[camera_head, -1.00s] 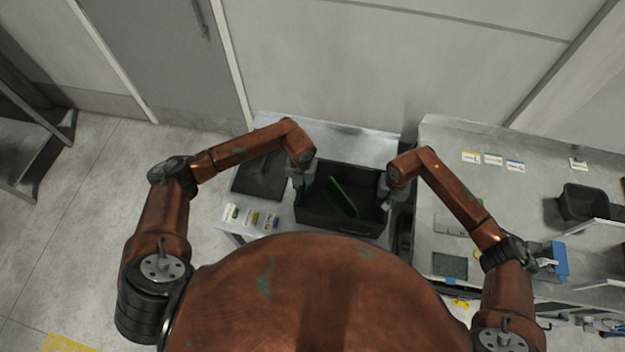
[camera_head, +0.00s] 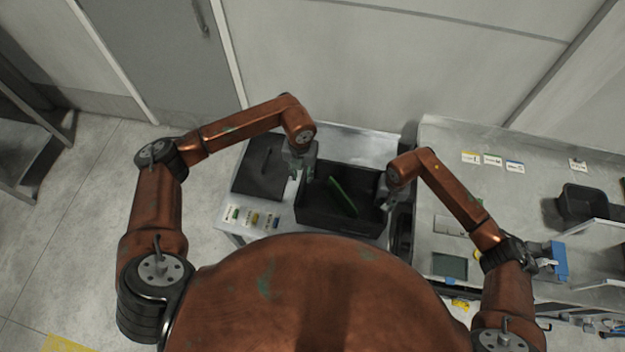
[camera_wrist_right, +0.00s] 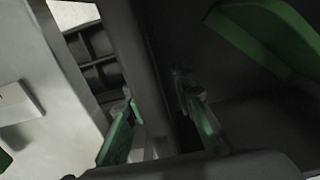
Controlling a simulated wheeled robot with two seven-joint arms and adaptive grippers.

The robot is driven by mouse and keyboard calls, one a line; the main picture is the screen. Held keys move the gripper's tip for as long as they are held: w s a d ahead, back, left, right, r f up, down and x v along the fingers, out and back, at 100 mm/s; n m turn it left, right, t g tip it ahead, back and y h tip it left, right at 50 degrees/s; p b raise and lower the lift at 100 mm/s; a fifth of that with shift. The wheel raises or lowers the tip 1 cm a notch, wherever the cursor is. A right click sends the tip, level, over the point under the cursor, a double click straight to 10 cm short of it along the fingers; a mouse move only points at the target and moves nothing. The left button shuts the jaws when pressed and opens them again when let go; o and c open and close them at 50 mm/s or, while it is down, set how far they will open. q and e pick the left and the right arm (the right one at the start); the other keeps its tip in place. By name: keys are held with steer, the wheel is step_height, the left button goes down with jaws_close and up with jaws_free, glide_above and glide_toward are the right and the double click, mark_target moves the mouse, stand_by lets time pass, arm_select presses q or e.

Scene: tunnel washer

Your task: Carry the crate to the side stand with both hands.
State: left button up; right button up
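The black crate (camera_head: 340,229) sits upright on a light metal stand (camera_head: 352,146), which appears to be the side stand. A green flat object (camera_head: 341,196) leans inside the crate. My left gripper (camera_head: 297,175) is open and empty, just beyond the crate's left wall. My right gripper (camera_head: 384,201) is at the crate's right wall. In the right wrist view its fingers (camera_wrist_right: 160,125) are spread, one on each side of the dark crate wall (camera_wrist_right: 147,75), with gaps showing. The crate's right rim is partly hidden by my right arm in the head view.
A dark flat panel (camera_head: 262,174) lies on the stand left of the crate, with several small labels (camera_head: 252,217) in front. A metal counter (camera_head: 455,155) stands to the right, bearing a black bin (camera_head: 583,203) and a blue object (camera_head: 559,260). A wall rises behind.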

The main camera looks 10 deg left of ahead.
arm_select(q)
steer(key=shift+r, duration=0.8)
steer(key=shift+s+r, duration=0.1)
arm_select(e)
steer(key=shift+r, duration=0.25)
step_height(320, 180, up, 12)
steer(key=shift+f, duration=0.25)
